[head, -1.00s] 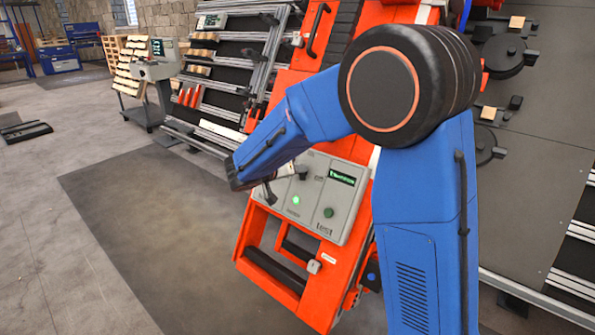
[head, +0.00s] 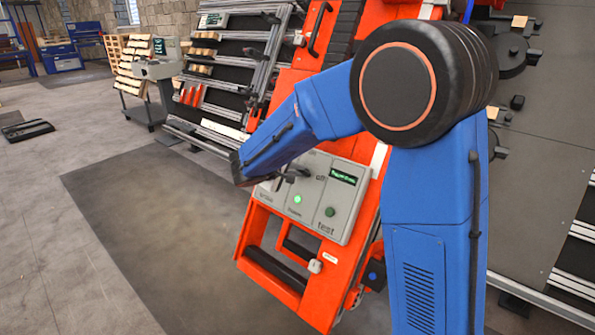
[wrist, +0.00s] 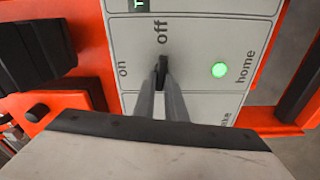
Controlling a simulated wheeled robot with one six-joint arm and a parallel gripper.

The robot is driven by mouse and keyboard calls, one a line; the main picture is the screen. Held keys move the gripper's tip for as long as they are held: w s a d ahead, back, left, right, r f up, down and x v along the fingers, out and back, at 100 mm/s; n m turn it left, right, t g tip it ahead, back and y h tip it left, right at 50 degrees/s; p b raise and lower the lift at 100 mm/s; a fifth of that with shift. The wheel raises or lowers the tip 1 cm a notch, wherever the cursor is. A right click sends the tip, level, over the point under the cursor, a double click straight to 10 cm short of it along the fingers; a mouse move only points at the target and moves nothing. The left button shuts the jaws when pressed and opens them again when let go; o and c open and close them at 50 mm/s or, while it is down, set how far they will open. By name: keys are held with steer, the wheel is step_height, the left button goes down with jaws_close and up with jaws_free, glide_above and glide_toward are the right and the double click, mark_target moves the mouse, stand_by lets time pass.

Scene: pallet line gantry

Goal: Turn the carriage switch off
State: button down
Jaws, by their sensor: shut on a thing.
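The carriage switch (wrist: 162,66) is a small black lever on the pale grey panel (wrist: 205,52). In the wrist view its upper end lies just below the printed word "off", with "on" to its left. My gripper (wrist: 162,85) is shut on the lever, one grey finger on each side. In the head view my gripper (head: 288,173) reaches the upper left of the panel (head: 330,205); the fingers are small there and the switch's position is hard to read.
A green light (wrist: 219,70) is lit beside "home". Bare floor (head: 130,210) lies to the left.

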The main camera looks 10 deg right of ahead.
steer(key=shift+n, duration=0.8)
steer(key=shift+a+f, duration=0.1)
steer(key=c, duration=1.8)
jaws_free()
steer(key=shift+s+a, duration=0.1)
steer(key=v, duration=1.7)
steer(key=shift+r, duration=0.25)
